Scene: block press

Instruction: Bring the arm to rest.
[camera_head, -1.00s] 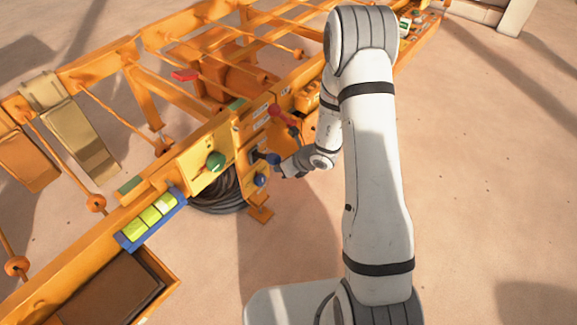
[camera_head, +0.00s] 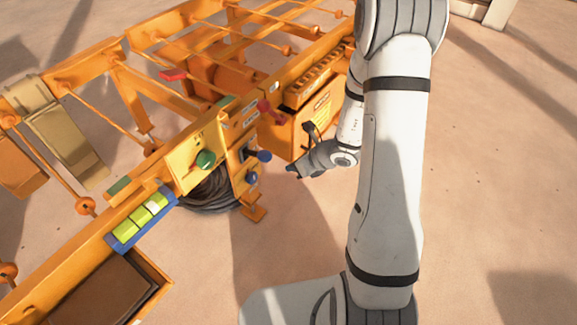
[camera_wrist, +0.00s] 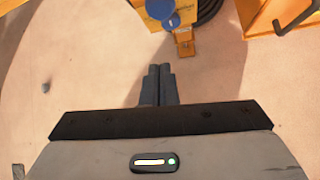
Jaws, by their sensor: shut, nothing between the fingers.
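My gripper (camera_head: 292,169) is at the end of my white arm, to the right of the orange press (camera_head: 225,165) and apart from it. In the wrist view my gripper (camera_wrist: 158,72) shows two dark fingers close together with nothing between them, above sandy ground. A blue knob (camera_head: 264,156) on the press's front panel is just left of the fingers, with a gap between. Two blue round knobs (camera_wrist: 172,20) also show at the top of the wrist view. My upper arm covers part of the press's far end.
A green knob (camera_head: 205,159), a red-handled lever (camera_head: 266,108) and a blue tray (camera_head: 160,213) with yellow-green blocks (camera_head: 141,215) are on the press. A dark coiled hose (camera_head: 207,190) lies under it. The sandy ground (camera_head: 480,190) on the right is clear.

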